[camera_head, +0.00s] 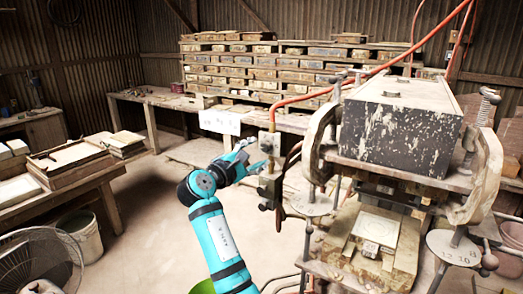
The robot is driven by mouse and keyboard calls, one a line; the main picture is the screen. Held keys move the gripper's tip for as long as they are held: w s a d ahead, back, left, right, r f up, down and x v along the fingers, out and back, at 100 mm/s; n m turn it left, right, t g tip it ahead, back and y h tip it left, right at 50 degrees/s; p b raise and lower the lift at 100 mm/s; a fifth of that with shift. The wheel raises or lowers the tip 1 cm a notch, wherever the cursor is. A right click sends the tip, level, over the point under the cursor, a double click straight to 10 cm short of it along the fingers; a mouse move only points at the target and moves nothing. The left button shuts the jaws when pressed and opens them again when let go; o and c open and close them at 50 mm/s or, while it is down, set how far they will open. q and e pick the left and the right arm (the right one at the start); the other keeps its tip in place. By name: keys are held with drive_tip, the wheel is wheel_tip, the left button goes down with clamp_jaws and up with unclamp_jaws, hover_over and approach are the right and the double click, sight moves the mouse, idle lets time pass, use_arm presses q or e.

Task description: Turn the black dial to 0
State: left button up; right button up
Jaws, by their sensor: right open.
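My right gripper (258,158) is at the end of my teal arm, in the middle of the head view. It is open, with its fingertips close to the left side of a brass-coloured valve block (270,143) on the red hose line. I cannot tell whether they touch it. A dark-edged control box (270,187) sits just below the fingers. The black dial is too small or hidden to pick out clearly around this fitting. My left gripper is not in view.
The tile press (402,125), with a heavy speckled black block and curved metal arms, stands right of the gripper. A red hose (330,92) runs up from the valve. A wooden table (60,187), a bucket (82,236) and a fan (40,262) are at left. Open floor lies between.

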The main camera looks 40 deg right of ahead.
drive_tip(key=v, duration=0.7)
drive_tip(key=shift+a, duration=0.25)
drive_tip(key=shift+s, duration=0.1)
